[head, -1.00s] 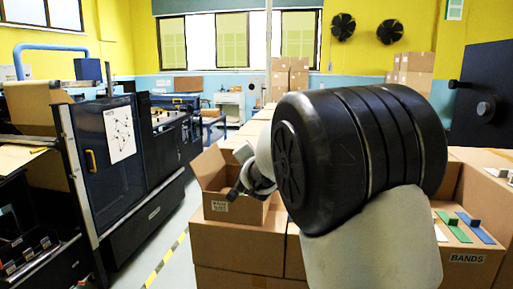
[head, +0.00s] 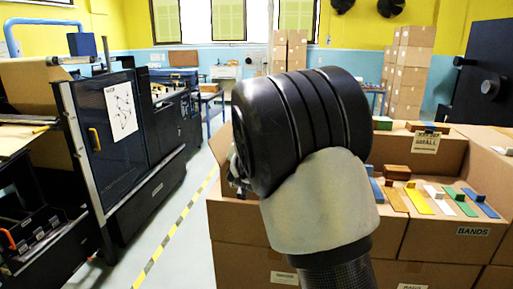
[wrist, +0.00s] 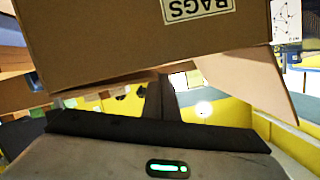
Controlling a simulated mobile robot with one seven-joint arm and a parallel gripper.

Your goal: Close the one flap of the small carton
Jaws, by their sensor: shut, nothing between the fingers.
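In the wrist view, which is upside down, a brown carton (wrist: 120,45) with a white "BAGS" label fills the top. A tan flap (wrist: 250,85) stands out at a slant from the carton's edge, apart from its opening. My gripper (wrist: 160,98) shows as dark fingers in front of the carton's edge; it is shut and empty. I cannot tell whether it touches the carton. In the head view my arm's black wrist covers most of my gripper and the carton. A brown piece (head: 219,142) shows left of the wrist; I cannot tell whether it is the flap.
Large cartons (head: 425,240) stand at the front right, with a "BANDS" label and coloured strips (head: 440,198) on top. A carton labelled "SMALL" (head: 430,145) is behind them. A dark machine (head: 140,150) stands at the left, with clear floor (head: 185,235) between.

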